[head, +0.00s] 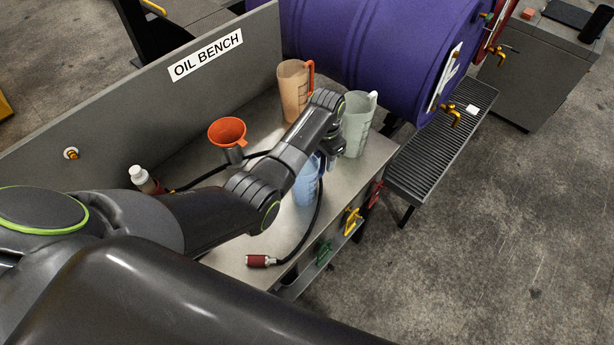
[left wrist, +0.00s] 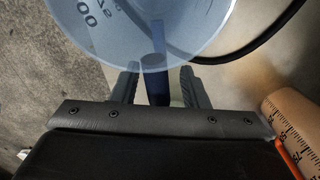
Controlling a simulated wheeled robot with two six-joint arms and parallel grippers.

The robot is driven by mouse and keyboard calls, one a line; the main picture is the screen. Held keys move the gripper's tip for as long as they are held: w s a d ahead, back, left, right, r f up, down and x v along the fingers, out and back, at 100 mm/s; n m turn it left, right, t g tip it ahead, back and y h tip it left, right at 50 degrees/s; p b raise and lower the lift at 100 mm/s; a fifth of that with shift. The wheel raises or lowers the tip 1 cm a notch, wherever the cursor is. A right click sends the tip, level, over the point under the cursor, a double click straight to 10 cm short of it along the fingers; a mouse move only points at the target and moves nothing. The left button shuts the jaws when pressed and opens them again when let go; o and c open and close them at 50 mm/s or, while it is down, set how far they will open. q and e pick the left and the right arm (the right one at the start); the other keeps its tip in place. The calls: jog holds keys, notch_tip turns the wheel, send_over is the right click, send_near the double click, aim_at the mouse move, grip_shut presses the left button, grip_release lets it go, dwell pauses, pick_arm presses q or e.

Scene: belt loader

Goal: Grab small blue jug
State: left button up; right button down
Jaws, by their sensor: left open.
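The small blue jug (head: 305,187) stands on the bench, partly hidden behind my left arm in the head view. In the left wrist view the see-through blue jug (left wrist: 150,25), with dark volume marks, fills the top middle. Its darker blue handle (left wrist: 156,88) shows between the two fingers of my left gripper (left wrist: 158,75). The gripper is open, with one finger on each side of the handle. I cannot tell whether a finger touches it. In the head view the gripper is mostly hidden by my wrist. My right gripper is not in view.
A tan jug (head: 293,92) with an orange handle and a pale grey-green jug (head: 357,125) stand close by. An orange funnel (head: 227,131), a white-capped bottle (head: 143,178) and a black hose with a red end (head: 261,260) are on the bench. A purple drum (head: 380,50) lies behind.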

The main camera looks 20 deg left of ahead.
pick_arm(q)
jog(key=shift+f, duration=0.35)
jog(key=shift+c, duration=0.2)
grip_shut()
jog(key=shift+r, duration=0.15)
